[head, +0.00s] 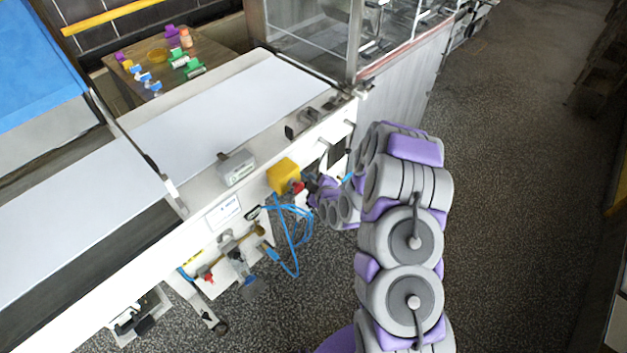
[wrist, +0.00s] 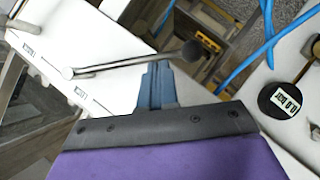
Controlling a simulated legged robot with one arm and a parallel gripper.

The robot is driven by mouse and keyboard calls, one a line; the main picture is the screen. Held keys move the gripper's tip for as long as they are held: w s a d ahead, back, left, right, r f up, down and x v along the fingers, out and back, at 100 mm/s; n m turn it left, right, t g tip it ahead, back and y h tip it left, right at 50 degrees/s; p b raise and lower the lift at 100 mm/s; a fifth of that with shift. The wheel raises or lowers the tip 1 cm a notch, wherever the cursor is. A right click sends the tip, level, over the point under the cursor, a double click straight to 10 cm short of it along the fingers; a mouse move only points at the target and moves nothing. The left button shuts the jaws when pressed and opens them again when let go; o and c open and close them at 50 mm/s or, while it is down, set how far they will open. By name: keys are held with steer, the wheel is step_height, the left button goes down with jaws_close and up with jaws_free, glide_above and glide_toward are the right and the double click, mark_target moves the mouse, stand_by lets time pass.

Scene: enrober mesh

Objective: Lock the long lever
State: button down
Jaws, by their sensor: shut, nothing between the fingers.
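A long metal lever (wrist: 125,65) with a dark ball knob (wrist: 190,52) lies across a white panel (wrist: 45,55) in the wrist view. Its pivot end is on the panel at left, and the knob end reaches right past the panel's edge. My gripper (wrist: 157,75) has blue fingers close together and empty. The fingertips are just below the rod, near the knob; I cannot tell whether they touch it. In the head view my arm reaches to the machine's side, and I cannot make out the lever or the fingers there.
A round gauge (wrist: 283,100) reading 0.0 bar and blue hoses (wrist: 250,55) are at right in the wrist view. In the head view a yellow box (head: 283,175), blue hoses (head: 291,232) and several valves line the machine's side. Open floor (head: 510,170) lies at right.

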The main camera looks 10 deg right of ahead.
steer(key=shift+f, duration=0.15)
steer(key=shift+w+d+f, duration=0.1)
steer(key=shift+d, duration=0.1)
steer(key=shift+f+p, duration=0.1)
steer(key=shift+p, duration=0.2)
steer(key=w+d+f+n+t+h, duration=0.1)
steer(key=w+d+f+n+t, duration=0.1)
steer(key=w+d+f+n, duration=0.1)
steer(key=shift+w+d+f, duration=0.65)
steer(key=shift+d+f, duration=0.3)
steer(key=shift+d, duration=0.45)
steer(key=shift+t, duration=0.3)
